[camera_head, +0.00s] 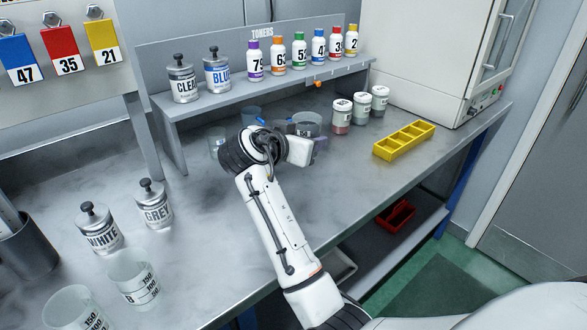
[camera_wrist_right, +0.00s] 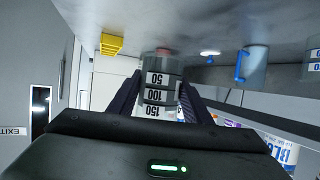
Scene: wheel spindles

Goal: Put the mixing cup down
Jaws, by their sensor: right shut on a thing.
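The mixing cup (camera_head: 307,121) is a clear cup, partly hidden behind my right gripper (camera_head: 309,142) over the middle of the bench. In the right wrist view the cup (camera_wrist_right: 161,82) appears upside down, with black 50, 100 and 150 marks. The two dark fingers of my right gripper (camera_wrist_right: 157,98) are shut on its sides. Its base is close to the bench top; I cannot tell whether they touch. My left gripper is not in view.
Several lidded jars (camera_head: 361,106) stand right of the cup, with a yellow tray (camera_head: 404,140) beyond. Other clear cups (camera_head: 217,141) stand to its left. A shelf (camera_head: 270,91) with toner bottles is behind.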

